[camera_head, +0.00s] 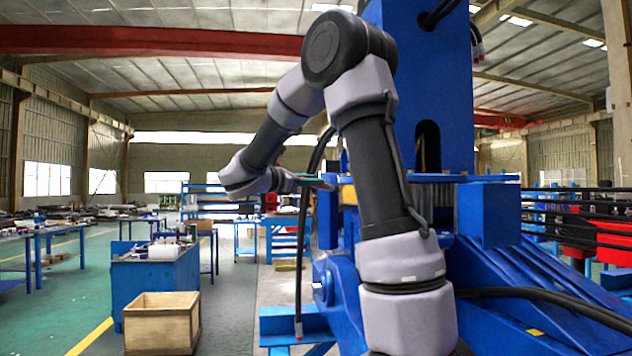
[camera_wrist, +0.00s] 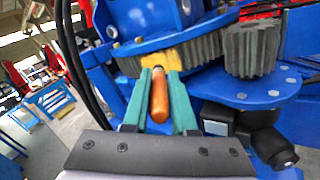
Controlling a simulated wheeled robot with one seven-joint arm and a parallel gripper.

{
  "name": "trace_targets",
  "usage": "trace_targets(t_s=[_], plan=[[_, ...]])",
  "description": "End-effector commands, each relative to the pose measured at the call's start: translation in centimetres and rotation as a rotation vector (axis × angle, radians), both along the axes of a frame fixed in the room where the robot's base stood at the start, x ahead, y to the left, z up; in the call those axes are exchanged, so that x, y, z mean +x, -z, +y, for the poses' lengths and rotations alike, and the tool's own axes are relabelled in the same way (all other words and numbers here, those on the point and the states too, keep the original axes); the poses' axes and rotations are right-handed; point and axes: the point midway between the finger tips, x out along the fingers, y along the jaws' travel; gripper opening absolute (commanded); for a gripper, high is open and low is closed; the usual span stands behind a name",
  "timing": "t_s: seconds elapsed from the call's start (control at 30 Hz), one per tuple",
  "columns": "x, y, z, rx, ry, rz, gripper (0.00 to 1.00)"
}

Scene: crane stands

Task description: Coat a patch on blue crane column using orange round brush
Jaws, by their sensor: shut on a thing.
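The blue crane column (camera_head: 420,100) rises behind my arm in the head view; its lower blue structure with a grey gear fills the top of the wrist view (camera_wrist: 165,18). My gripper (camera_wrist: 160,82) has green fingers shut on the orange round brush (camera_wrist: 159,100), whose handle lies between them and points toward the crane. In the head view my gripper (camera_head: 308,183) is left of the column, at the crane's lower part. A yellow area (camera_wrist: 162,61) shows just beyond the brush's dark end. I cannot tell whether the brush touches it. My arm hides part of the column.
Dark hoses (camera_head: 304,240) hang beside the crane near my gripper. A blue flange with bolts (camera_wrist: 265,92) and a second gear (camera_wrist: 250,50) are close on the right. A wooden crate (camera_head: 162,322) and a blue bench (camera_head: 155,280) stand left, with open floor around them.

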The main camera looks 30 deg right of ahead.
Motion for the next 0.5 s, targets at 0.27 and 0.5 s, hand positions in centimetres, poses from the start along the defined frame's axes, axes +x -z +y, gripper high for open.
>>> trace_targets(t_s=[0.27,0.5], plan=[[0.0,0.0,0.4,0.000,0.000,-0.001,0.00],[-0.1,0.0,2.4,0.000,-0.002,-0.001,0.00]])
